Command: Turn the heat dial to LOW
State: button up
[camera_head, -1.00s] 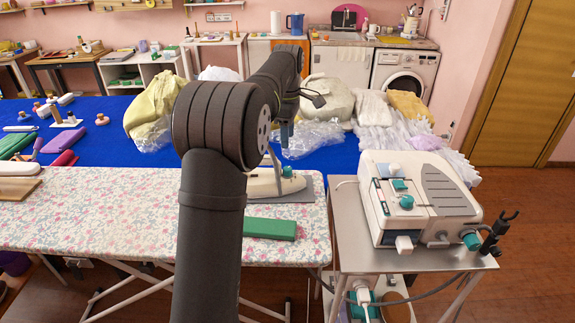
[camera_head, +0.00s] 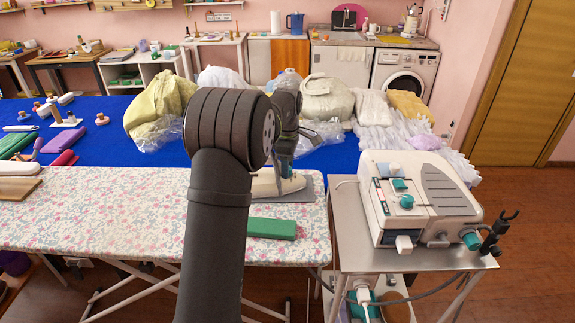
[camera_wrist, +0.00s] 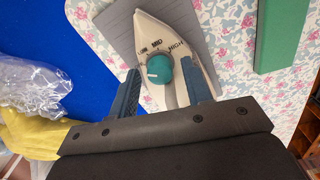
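The iron (camera_wrist: 147,32) lies on a grey rest pad (camera_wrist: 118,35) on the ironing board. In the wrist view its round teal heat dial (camera_wrist: 160,68) shows, with LOW, MID and HIGH printed in an arc beyond it. A pale mark shows on the dial's left side; I cannot tell surely which setting it indicates. My gripper (camera_wrist: 160,70) is open, its two blue-grey fingers on either side of the dial, with gaps visible. In the head view, my gripper hangs over the iron (camera_head: 268,187) and hides the dial.
A green block (camera_head: 271,228) lies on the floral ironing board (camera_head: 120,215) near the iron. The white steam station (camera_head: 418,200) stands on a metal cart at right. Plastic-wrapped garments (camera_head: 155,115) lie on the blue table behind.

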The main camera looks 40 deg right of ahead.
jog(key=c, duration=0.8)
jog(key=shift+m, duration=1.5)
jog(key=o, duration=1)
jog(key=shift+r, duration=0.1)
notch_tip(320, 180, up, 17)
jog(key=shift+r, duration=0.15)
